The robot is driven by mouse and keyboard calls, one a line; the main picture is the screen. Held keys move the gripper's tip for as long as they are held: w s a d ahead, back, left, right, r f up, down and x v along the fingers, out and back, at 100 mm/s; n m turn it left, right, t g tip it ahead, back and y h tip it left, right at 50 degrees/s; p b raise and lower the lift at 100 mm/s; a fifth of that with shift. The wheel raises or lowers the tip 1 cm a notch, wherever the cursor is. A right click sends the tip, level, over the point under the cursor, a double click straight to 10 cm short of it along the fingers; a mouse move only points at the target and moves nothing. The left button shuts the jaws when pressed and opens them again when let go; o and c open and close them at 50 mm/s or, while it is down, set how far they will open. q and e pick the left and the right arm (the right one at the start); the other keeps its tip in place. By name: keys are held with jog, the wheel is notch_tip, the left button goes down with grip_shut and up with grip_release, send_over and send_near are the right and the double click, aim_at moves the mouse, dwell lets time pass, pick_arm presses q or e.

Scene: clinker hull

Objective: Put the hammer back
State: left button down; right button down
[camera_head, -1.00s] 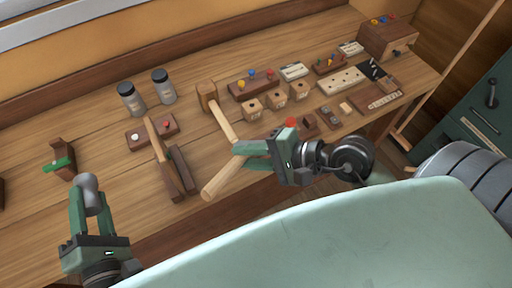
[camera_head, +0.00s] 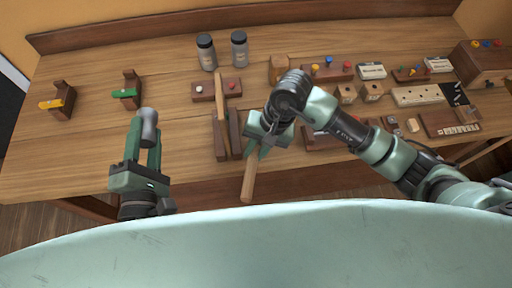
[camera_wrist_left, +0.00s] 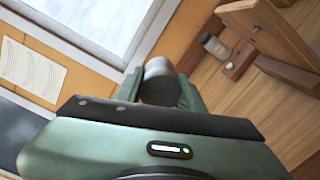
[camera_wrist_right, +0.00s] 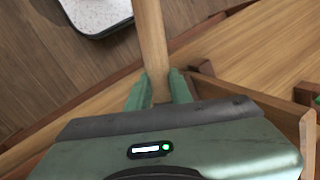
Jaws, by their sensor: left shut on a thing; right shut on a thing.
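My right gripper (camera_head: 262,140) is shut on a pale wooden handle (camera_head: 249,184), which I take to be the hammer's. Its free end points over the bench's front edge; the handle also shows between the fingers in the right wrist view (camera_wrist_right: 152,50). Its head is hidden. Just left of it is a brown wooden holder (camera_head: 236,133) with two upright sides and a pale strip (camera_head: 217,102) along it. My left gripper (camera_head: 148,148) is shut on a grey cylinder (camera_head: 149,124), also seen in the left wrist view (camera_wrist_left: 160,84), in front of the bench's left part.
A wooden mallet head (camera_head: 279,68) lies behind my right gripper. Small blocks and boards crowd the right. Bare bench (camera_head: 175,110) lies left of the holder.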

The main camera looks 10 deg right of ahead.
pick_arm(q)
jog(key=shift+r, duration=0.15)
jog(key=shift+d, duration=0.1)
jog(key=shift+a, duration=0.2)
pick_arm(e)
jog(key=w+d+r+n+h, duration=0.2)
jog(key=w+d, duration=0.4)
jog(key=d, duration=0.3)
jog(key=shift+w+r+h, duration=0.2)
jog(key=shift+r+h, duration=0.25)
jog(key=shift+h, duration=0.45)
